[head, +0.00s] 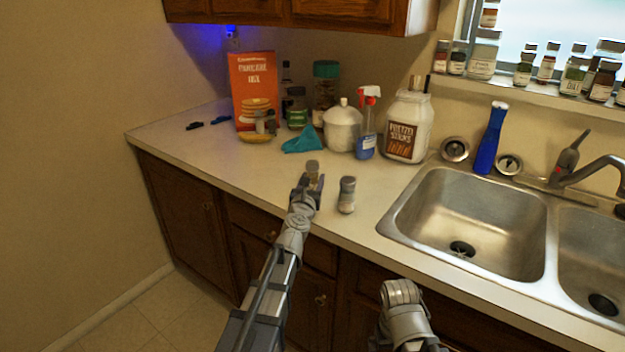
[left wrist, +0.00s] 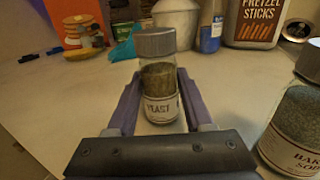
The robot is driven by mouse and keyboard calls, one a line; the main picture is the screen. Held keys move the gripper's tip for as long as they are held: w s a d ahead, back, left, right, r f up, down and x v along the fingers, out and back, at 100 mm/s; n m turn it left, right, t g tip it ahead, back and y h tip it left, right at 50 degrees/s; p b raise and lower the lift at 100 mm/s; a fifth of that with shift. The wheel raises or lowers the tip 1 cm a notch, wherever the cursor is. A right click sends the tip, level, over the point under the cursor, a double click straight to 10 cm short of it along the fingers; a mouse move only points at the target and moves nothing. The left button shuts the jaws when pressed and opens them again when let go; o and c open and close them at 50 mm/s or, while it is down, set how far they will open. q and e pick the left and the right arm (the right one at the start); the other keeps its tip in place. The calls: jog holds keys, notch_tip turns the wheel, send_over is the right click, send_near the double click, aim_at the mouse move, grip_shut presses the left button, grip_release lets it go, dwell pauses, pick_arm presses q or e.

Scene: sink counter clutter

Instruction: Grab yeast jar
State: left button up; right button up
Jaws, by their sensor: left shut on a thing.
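The yeast jar (left wrist: 160,85) is a small glass jar with a grey lid and a white label reading YEAST, upright between the fingers in the left wrist view. In the head view its grey lid (head: 313,165) shows just beyond my left gripper (head: 308,187), which hides much of the jar. My left gripper (left wrist: 155,105) is shut on the jar, one purple finger on each side. Whether the jar touches the counter is hard to tell. My right arm shows at the bottom of the head view, but its fingers are not visible.
A baking soda jar (head: 347,195) stands close to the right of the left gripper; it also shows in the left wrist view (left wrist: 298,130). Behind are a teal cloth (head: 303,139), a white jug (head: 342,128) and a spray bottle (head: 366,125). The sink (head: 470,225) is at right.

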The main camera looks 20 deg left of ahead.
aim_at(312, 162)
pick_arm(q)
grip_shut()
notch_tip(312, 162, up, 10)
jog(key=p, duration=1)
